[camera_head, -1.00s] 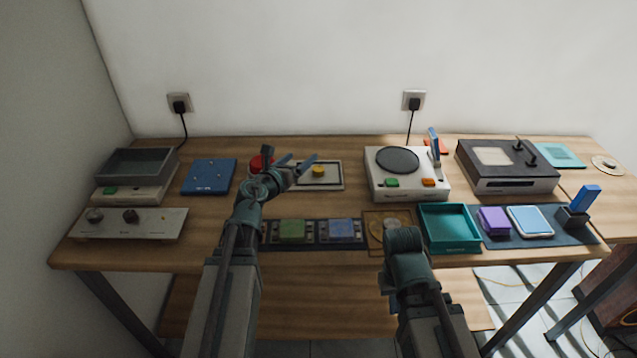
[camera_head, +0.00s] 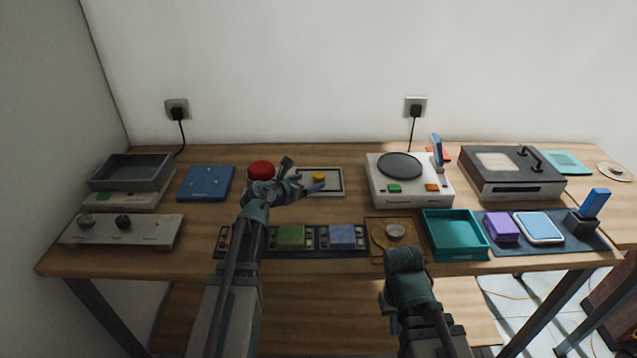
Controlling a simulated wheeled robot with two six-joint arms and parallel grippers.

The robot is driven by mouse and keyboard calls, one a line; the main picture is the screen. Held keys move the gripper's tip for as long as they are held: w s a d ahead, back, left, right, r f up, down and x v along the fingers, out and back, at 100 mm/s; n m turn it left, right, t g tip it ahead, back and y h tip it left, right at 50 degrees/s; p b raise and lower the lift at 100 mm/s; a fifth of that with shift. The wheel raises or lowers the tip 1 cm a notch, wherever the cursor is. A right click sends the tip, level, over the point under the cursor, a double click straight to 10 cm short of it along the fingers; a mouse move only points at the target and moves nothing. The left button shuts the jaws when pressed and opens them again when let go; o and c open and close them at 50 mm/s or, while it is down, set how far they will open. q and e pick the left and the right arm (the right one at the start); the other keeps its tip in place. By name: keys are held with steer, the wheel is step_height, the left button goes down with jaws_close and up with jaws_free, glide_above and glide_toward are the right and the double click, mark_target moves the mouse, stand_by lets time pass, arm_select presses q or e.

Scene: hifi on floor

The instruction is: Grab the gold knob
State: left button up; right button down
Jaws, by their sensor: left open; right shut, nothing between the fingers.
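The gold knob (camera_head: 319,177) is a small yellow-gold round piece on a pale, dark-framed panel (camera_head: 335,190) at the middle back of the table. My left gripper (camera_head: 303,174) is open, just left of the knob, with its blue-grey fingers pointing toward it. One finger reaches in front of the knob and the other is further back. I cannot tell whether either touches it. My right gripper (camera_head: 393,322) hangs low in front of the table's front edge, shut and mostly hidden by its own arm.
A red button (camera_head: 261,170) stands just left of my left gripper. A white device with a dark disc (camera_head: 400,165) is right of the panel. Green and blue modules (camera_head: 292,237) and a grey knob on a tan plate (camera_head: 395,232) lie in front. Bare wood surrounds the panel.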

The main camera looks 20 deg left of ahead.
mark_target(316, 177)
arm_select(q)
steer(key=shift+w+d+f, duration=0.15)
steer(key=shift+w+f, duration=0.05)
steer(key=shift+w, duration=0.3)
steer(key=x, duration=0.1)
steer(key=b+x, duration=0.1)
steer(key=x, duration=0.1)
steer(key=b+x, duration=0.1)
steer(key=x, duration=0.1)
steer(key=shift+w+a, duration=0.2)
steer(key=shift+a, duration=0.15)
steer(key=shift+s, duration=0.1)
jaws_close()
